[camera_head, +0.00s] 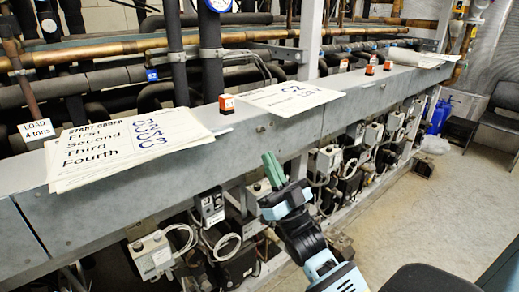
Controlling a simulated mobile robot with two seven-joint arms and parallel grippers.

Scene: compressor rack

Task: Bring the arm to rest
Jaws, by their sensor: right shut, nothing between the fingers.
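My right arm (300,235), black with pale blue panels, reaches up from the bottom of the head view, right of the middle. My right gripper (272,168) has green fingers that are shut with nothing between them. It points up and a little left, in front of the grey metal ledge's face in the picture. I cannot tell how far it is from the ledge or whether it touches. My left arm and left gripper are not in view.
The long grey ledge (130,218) carries paper signs (125,145), a white card (291,97) and small orange blocks (226,104). Pipes run behind it; grey boxes and cables (152,255) sit below.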

